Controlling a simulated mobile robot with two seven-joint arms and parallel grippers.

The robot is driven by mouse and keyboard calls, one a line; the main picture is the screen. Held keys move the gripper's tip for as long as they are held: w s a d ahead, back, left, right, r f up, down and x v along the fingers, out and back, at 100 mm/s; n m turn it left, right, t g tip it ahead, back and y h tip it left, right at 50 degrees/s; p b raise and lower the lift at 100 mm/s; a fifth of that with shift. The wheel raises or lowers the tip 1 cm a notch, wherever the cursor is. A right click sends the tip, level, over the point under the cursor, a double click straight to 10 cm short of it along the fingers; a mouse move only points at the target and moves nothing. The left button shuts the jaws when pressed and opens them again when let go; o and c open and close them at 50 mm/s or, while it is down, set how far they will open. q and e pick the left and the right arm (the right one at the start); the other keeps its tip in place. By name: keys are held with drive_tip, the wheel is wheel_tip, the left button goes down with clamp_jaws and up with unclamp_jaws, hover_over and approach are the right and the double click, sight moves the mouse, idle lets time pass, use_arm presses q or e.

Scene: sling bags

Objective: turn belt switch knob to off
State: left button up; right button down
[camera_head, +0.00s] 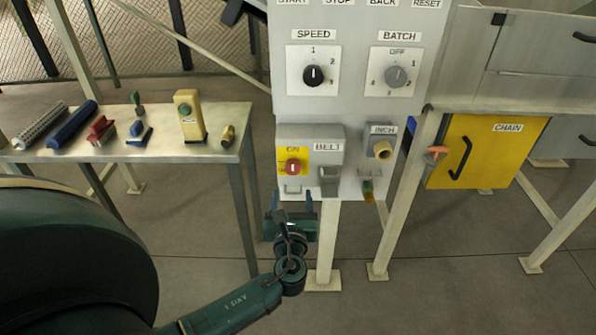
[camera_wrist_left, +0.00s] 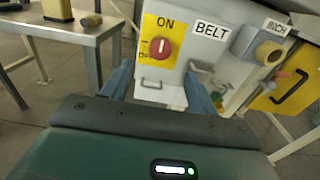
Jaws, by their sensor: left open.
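The belt switch knob (camera_head: 292,167) is round and red on a yellow plate, left of the BELT label (camera_head: 327,147) on the grey control box. Its white mark stands about upright, in line with the ON word above it. In the left wrist view the knob (camera_wrist_left: 161,48) shows whole, with ON above and smaller lettering at its left. My left gripper (camera_head: 292,202) is open and empty, just below the knob and apart from it. In the left wrist view its two blue fingers (camera_wrist_left: 158,78) stand wide apart below the knob. My right gripper is not in view.
A small handle (camera_head: 293,188) sits under the knob, and a grey box part (camera_head: 329,180) stands to its right. The INCH button (camera_head: 382,149) is further right. A table (camera_head: 225,148) with several tools stands at the left. A yellow CHAIN door (camera_head: 475,150) is at the right.

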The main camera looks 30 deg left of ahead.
sight(293, 170)
use_arm(q)
drive_tip(key=x, duration=1)
drive_tip(key=shift+w, duration=0.1)
drive_tip(key=shift+c, duration=0.7)
drive_tip(key=c, duration=0.9)
drive_tip(key=shift+o, duration=0.2)
drive_tip(key=shift+f, duration=0.1)
